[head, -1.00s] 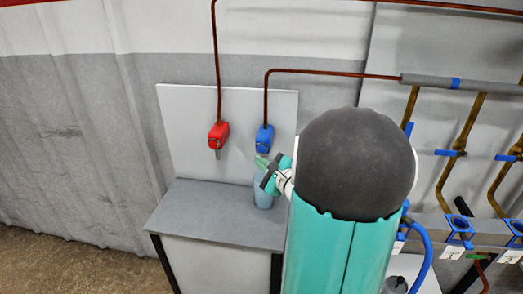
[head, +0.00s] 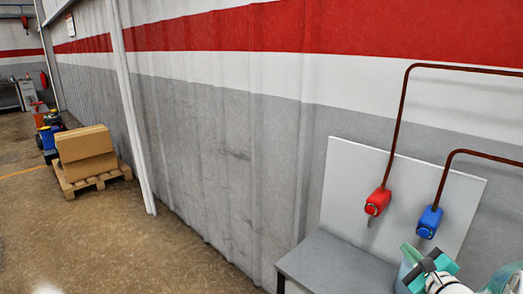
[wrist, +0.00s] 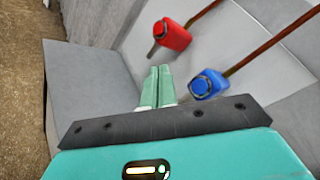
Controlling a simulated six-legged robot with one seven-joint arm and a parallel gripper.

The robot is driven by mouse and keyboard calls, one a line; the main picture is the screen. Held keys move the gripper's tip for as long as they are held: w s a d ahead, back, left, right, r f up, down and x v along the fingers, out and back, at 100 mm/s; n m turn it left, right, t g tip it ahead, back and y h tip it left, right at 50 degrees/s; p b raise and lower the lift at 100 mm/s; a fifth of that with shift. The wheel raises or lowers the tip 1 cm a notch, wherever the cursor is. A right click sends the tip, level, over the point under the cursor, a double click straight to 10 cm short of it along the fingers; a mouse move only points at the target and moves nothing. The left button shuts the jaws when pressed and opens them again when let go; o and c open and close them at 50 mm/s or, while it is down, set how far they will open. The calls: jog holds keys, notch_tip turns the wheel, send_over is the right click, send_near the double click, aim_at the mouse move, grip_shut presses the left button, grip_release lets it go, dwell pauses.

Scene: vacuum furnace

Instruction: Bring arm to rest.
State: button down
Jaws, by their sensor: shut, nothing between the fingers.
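My gripper (wrist: 156,88) shows in the wrist view with its two pale green fingers side by side, shut and empty. They point over the grey bench (wrist: 90,80) toward the back panel. In the head view my gripper (head: 410,254) is at the lower right, above the same bench (head: 335,268), and the rest of my arm is mostly cut off by the frame.
A red tap (head: 378,201) and a blue tap (head: 429,222) with copper pipes are on the panel near my gripper. Cardboard boxes (head: 85,150) on a wooden pallet (head: 95,180) stand by the wall at left. The floor between is clear.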

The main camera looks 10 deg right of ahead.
jog(key=s+a+r+n+g+y, duration=0.1)
jog(key=a+n+g+y, duration=0.3)
jog(key=a+n, duration=0.55)
jog(key=s+a+r+n+g+y, duration=0.1)
jog(key=a+n+g+y, duration=0.25)
jog(key=a, duration=1.05)
jog(key=s+a+f+n+g, duration=0.1)
jog(key=s+a+n+g, duration=0.3)
jog(key=s+a+n, duration=0.25)
jog(key=s+d+r+n+h, duration=0.2)
jog(key=s+n+h, duration=0.4)
jog(key=n, duration=0.1)
jog(key=shift+s+r+h, duration=0.25)
jog(key=shift+s+h, duration=0.05)
jog(key=shift+h, duration=0.05)
jog(key=shift+d, duration=0.1)
